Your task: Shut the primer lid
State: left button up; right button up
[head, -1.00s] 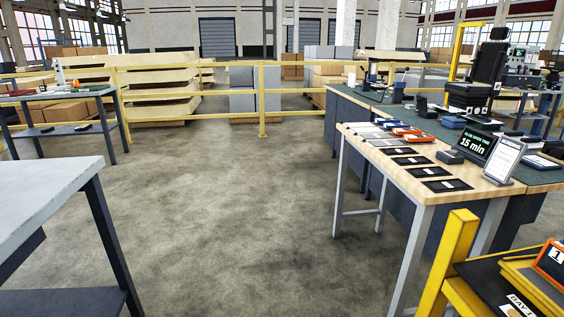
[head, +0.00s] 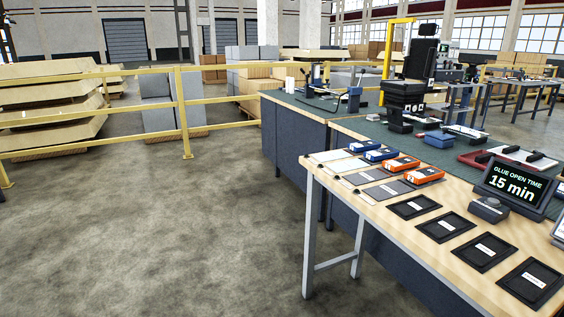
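I cannot make out a primer container or its lid in the head view. Small items stand on the dark green bench (head: 300,97) at the back, among them a white cup-like thing (head: 290,82), but they are too small to identify. Neither of my grippers is in view.
A wood-topped table (head: 385,228) at the right holds several black mats (head: 414,207), orange boxes (head: 397,164), blue boxes (head: 364,146) and a "15 min" display (head: 512,186). A red-edged tray (head: 480,157) lies behind it. A yellow railing (head: 183,115) crosses the back left. Floor at left is clear.

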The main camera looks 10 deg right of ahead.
aim_at(394, 114)
jog(key=i+j+z, duration=0.25)
jog(key=i+z, duration=0.25)
jog(key=i+j+z, duration=0.75)
jog(key=j+z, duration=0.2)
